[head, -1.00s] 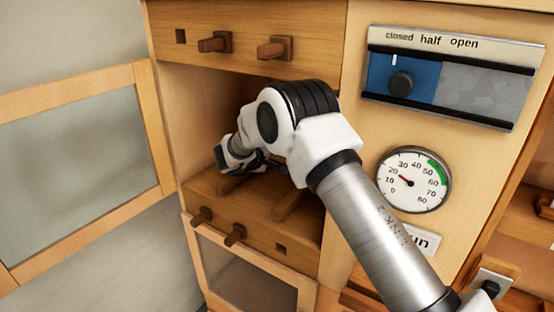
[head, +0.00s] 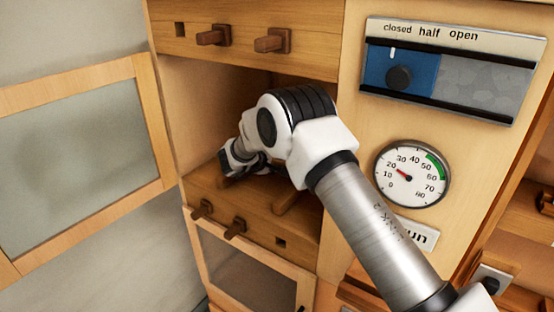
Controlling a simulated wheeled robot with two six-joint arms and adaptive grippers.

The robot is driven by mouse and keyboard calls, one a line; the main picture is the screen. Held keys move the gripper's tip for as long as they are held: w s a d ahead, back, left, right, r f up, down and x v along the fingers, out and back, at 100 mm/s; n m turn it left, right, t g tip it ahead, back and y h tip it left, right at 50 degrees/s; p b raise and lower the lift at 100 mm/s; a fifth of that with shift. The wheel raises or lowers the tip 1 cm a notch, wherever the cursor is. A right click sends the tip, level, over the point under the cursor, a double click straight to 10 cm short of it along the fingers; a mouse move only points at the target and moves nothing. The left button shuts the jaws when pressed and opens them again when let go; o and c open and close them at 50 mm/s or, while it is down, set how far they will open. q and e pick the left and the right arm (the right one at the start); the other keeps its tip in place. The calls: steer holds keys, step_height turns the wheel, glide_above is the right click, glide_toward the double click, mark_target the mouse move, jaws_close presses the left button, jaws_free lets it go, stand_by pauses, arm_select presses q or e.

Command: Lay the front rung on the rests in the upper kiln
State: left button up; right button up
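The upper kiln (head: 205,100) stands open, its glazed door (head: 85,165) swung out to the left. Two wooden rests show in part on its floor, the right one (head: 292,203) more clearly than the left one (head: 224,183). My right arm reaches in from the right, and my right gripper (head: 240,168) is inside the opening, low over the floor by the left rest. The wrist and arm hide most of the fingers, so their opening cannot be told. I cannot make out the front rung; the arm may cover it. My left gripper is not in view.
Wooden pegs stick out above the opening (head: 271,41) and below it (head: 235,228). The lower kiln's glazed door (head: 250,275) is shut. Right of the opening are a slider panel (head: 450,70) and a dial gauge (head: 412,174). Shelves (head: 530,215) stand at far right.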

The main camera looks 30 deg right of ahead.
steer(key=shift+w+a, duration=0.2)
steer(key=shift+a, duration=0.1)
steer(key=shift+a+r, duration=0.1)
steer(key=shift+a, duration=0.2)
steer(key=v, duration=1.1)
steer(key=shift+s, duration=0.25)
